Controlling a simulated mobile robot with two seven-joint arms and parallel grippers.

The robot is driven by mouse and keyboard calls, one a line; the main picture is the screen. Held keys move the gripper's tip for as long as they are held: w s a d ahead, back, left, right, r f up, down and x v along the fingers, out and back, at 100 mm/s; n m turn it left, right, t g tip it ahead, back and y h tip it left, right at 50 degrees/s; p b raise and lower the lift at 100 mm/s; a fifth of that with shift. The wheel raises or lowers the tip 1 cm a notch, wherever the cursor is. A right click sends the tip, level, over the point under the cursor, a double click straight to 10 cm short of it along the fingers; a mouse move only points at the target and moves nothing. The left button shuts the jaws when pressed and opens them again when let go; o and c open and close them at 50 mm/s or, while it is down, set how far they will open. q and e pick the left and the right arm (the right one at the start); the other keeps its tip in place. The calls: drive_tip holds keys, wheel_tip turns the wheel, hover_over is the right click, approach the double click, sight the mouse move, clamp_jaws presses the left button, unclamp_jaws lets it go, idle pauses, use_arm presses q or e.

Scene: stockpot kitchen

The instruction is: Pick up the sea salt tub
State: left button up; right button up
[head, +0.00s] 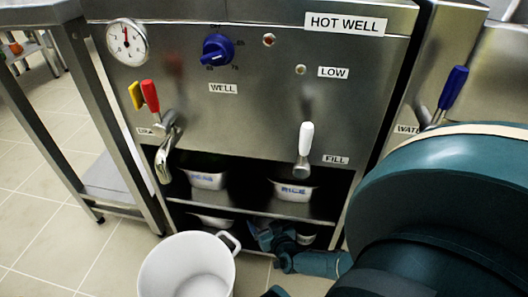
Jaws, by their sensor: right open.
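No tub in view has a label that I can read as sea salt. A white tub (208,180) with a blurred blue label stands on the upper shelf at the left. On the lower shelf, a pale tub (213,220) shows partly above the white pot, its label hidden. A small pale item (306,239) shows partly beside my right gripper (263,236). That gripper reaches low into the dark lower opening of the cabinet. It is open; whether anything is between its fingers is hard to see. My left gripper is out of view.
A white tub marked RICE (293,191) is on the upper shelf (250,203). A large white pot (187,265) with a handle stands in front of the opening at the left. The hot well panel (240,115) has levers jutting out above. Tiled floor (45,235) is clear at left.

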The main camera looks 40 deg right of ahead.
drive_tip(key=c, duration=0.8)
drive_tip(key=shift+r, duration=0.1)
drive_tip(key=shift+c, duration=0.3)
